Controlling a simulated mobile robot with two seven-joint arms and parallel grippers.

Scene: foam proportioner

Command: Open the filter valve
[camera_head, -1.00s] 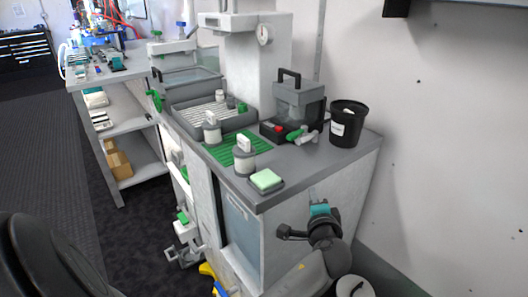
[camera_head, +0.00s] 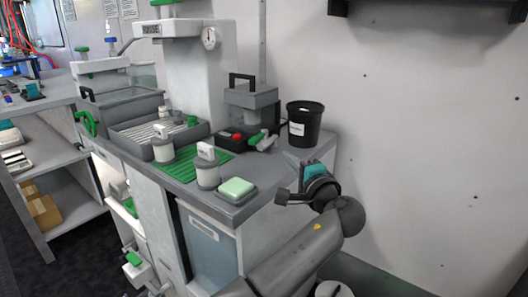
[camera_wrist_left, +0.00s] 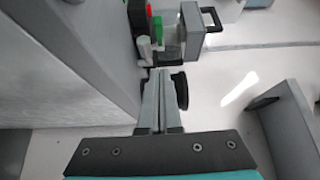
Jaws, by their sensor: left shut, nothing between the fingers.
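Several green-handled fittings show in the head view, and I cannot tell which is the filter valve. One green handle (camera_head: 88,123) is on the left side of the grey tank. Another green valve (camera_head: 132,258) is low on the cabinet front. A green-handled fitting (camera_head: 258,138) lies by the black unit with a red button; it also shows in the left wrist view (camera_wrist_left: 157,31). My left gripper (camera_head: 283,197) is shut and empty near the counter's right end, apart from these handles. In the left wrist view its fingers (camera_wrist_left: 160,73) are together. My right gripper is not in view.
The grey counter (camera_head: 262,197) holds a green sponge (camera_head: 236,187), white-topped jars (camera_head: 207,172), a green mat, a clear container (camera_head: 252,96) and a black bucket (camera_head: 304,124). A bare wall stands to the right. A shelf unit (camera_head: 70,215) stands at left.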

